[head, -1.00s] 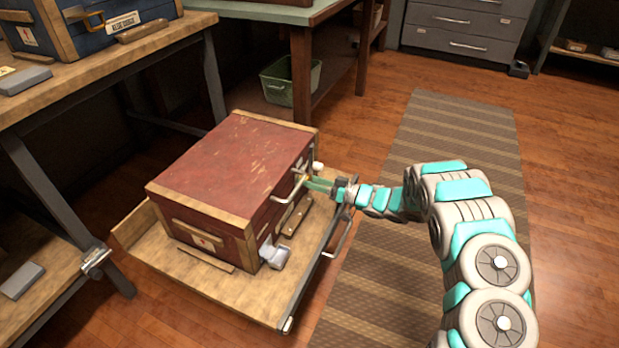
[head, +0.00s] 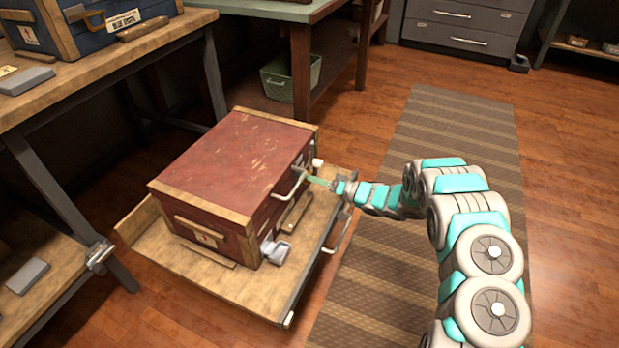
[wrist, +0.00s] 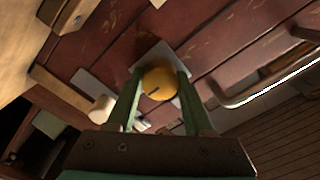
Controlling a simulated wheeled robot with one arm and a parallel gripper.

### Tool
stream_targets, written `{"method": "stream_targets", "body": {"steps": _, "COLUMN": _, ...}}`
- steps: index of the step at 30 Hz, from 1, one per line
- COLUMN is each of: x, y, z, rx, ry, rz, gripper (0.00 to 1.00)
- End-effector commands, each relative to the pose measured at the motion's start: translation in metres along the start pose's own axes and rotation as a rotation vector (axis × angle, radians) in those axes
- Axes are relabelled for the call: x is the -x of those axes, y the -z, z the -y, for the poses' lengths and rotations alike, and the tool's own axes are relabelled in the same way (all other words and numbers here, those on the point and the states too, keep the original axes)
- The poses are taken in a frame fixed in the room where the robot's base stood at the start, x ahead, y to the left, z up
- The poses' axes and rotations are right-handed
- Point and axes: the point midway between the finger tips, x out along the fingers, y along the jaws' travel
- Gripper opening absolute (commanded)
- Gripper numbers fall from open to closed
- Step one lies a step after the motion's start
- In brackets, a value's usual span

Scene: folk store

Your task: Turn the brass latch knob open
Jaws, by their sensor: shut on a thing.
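The brass latch knob (wrist: 160,80) is a round yellow knob with a dark slot mark, on a grey plate (wrist: 150,57) on the red crate's side. My gripper (wrist: 157,88) has its two green fingers on either side of the knob, shut on it. In the head view my gripper (head: 308,178) reaches the right side of the red crate (head: 235,160). The knob is too small and covered to make out there. The crate's lid is down.
A metal bar handle (head: 290,188) sticks out beside my gripper; it also shows in the wrist view (wrist: 270,85). The crate stands on a low wooden cart (head: 265,300) with a metal handle (head: 340,235). A workbench (head: 120,75) stands at left. A striped mat (head: 400,260) covers floor at right.

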Motion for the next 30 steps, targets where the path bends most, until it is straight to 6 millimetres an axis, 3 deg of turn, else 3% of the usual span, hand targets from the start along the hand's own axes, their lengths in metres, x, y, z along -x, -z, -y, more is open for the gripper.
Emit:
{"method": "stream_targets", "body": {"steps": 6, "x": 0.0, "y": -0.001, "z": 0.0, "rx": -0.001, "ry": -0.001, "rz": 0.001, "gripper": 0.0}}
{"method": "stream_targets", "body": {"steps": 7, "x": 0.0, "y": -0.001, "z": 0.0, "rx": -0.001, "ry": -0.001, "rz": 0.001, "gripper": 0.54}}
{"method": "stream_targets", "body": {"steps": 14, "x": 0.0, "y": 0.0, "z": 0.0, "rx": 0.0, "ry": -0.001, "rz": 0.0, "gripper": 0.8}}
{"method": "stream_targets", "body": {"steps": 23, "x": 0.002, "y": 0.0, "z": -0.001, "rx": 0.001, "ry": -0.001, "rz": 0.0, "gripper": 0.82}}
{"method": "stream_targets", "body": {"steps": 30, "x": 0.034, "y": 0.0, "z": -0.002, "rx": 0.0, "ry": -0.005, "rz": -0.001, "gripper": 0.82}}
